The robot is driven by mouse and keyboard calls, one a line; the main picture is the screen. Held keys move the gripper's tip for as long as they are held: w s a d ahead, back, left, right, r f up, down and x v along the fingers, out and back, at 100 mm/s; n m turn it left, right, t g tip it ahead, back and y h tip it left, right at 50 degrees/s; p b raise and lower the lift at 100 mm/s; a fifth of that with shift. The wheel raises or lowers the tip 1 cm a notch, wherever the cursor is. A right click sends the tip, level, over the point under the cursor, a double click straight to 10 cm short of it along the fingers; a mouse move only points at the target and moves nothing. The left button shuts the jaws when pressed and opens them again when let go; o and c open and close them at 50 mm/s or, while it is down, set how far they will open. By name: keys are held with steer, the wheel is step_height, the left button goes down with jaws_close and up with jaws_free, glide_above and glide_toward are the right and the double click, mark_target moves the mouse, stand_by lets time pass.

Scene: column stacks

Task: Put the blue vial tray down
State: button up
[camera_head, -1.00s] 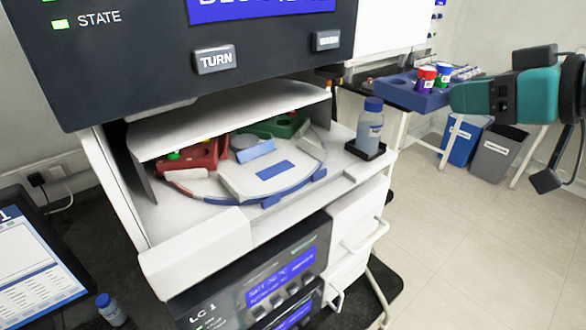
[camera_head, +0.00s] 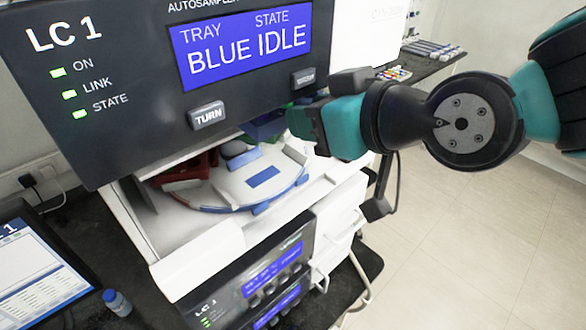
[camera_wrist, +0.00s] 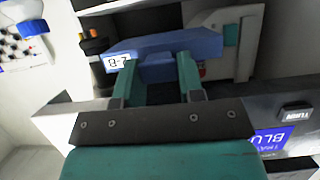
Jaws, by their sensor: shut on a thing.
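The blue vial tray (camera_wrist: 165,43) spans the middle of the wrist view, with a white label marked 8-2 or similar at its left end. My gripper (camera_wrist: 157,72) is shut on it; both teal fingers reach to the tray. In the head view a small part of the blue tray (camera_head: 264,128) shows below the autosampler's front panel, at the opening, mostly hidden by my gripper and wrist. The white turntable (camera_head: 262,197) with blue rim marks sits inside the opening, below the tray. Whether the tray touches anything cannot be told.
A red tray (camera_head: 188,172) sits at the turntable's back left. The autosampler panel (camera_head: 130,100) hangs over the opening and reads BLUE, IDLE. A white ledge (camera_head: 205,250) lies in front. A small bottle (camera_head: 117,302) stands on the dark bench at lower left.

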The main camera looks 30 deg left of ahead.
steer(key=shift+s+a+r+p, duration=0.1)
steer(key=shift+s+a+p, duration=0.5)
steer(key=shift+s+a, duration=0.45)
step_height(320, 180, down, 10)
steer(key=p, duration=0.3)
steer(key=shift+w+d+f, duration=0.15)
steer(key=shift+f, duration=0.1)
steer(key=shift+f+p, duration=0.55)
steer(key=shift+f, duration=0.05)
steer(key=o, duration=0.9)
steer(key=shift+a, duration=0.2)
steer(key=shift+o, duration=0.2)
steer(key=shift+d, duration=0.1)
steer(key=b+v, duration=0.5)
steer(key=v, duration=0.7)
steer(key=shift+r, duration=0.1)
